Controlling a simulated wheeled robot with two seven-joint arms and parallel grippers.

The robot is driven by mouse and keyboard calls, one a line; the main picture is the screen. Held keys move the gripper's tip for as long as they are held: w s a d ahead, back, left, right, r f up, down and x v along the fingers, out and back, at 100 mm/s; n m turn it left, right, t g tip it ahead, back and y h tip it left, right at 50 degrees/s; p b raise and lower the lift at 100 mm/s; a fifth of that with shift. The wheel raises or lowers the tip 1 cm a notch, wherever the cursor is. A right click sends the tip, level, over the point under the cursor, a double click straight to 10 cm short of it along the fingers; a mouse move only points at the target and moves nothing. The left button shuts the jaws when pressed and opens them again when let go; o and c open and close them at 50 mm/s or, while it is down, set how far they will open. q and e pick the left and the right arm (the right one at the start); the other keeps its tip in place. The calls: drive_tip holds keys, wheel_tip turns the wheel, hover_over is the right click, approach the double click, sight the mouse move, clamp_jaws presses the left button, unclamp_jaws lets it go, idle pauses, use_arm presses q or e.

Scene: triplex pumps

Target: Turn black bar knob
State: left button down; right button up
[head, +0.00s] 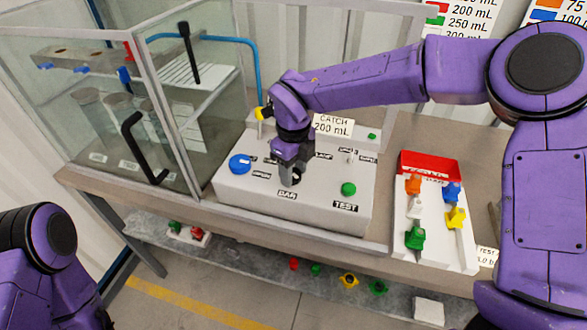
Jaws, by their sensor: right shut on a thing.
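A white control box (235,193) stands on the bench in the middle of the head view. My right gripper (291,179) reaches down onto its top, just behind the label "BAR". It is shut on the black bar knob, which the fingers mostly hide, so the knob's angle cannot be told. My left arm shows at the lower left, but its gripper is out of view.
A glass cabinet (160,90) stands at left. A white rack (440,255) with coloured valves and a red tray (430,163) are at right.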

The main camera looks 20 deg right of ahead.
drive_tip(key=shift+f, duration=0.1)
drive_tip(key=m+b, duration=0.2)
drive_tip(key=m, duration=0.2)
drive_tip(key=shift+f, duration=0.1)
drive_tip(key=m+b, duration=0.2)
drive_tip(key=m, duration=0.1)
drive_tip(key=shift+m, duration=0.3)
drive_tip(key=m+b, duration=0.2)
drive_tip(key=m, duration=0.1)
drive_tip(key=shift+a+m, duration=0.1)
drive_tip(key=shift+m, duration=0.2)
drive_tip(key=shift+w+m+b, duration=0.1)
drive_tip(key=shift+m+b, duration=1.25)
drive_tip(key=shift+m, duration=0.35)
drive_tip(key=shift+r, duration=0.2)
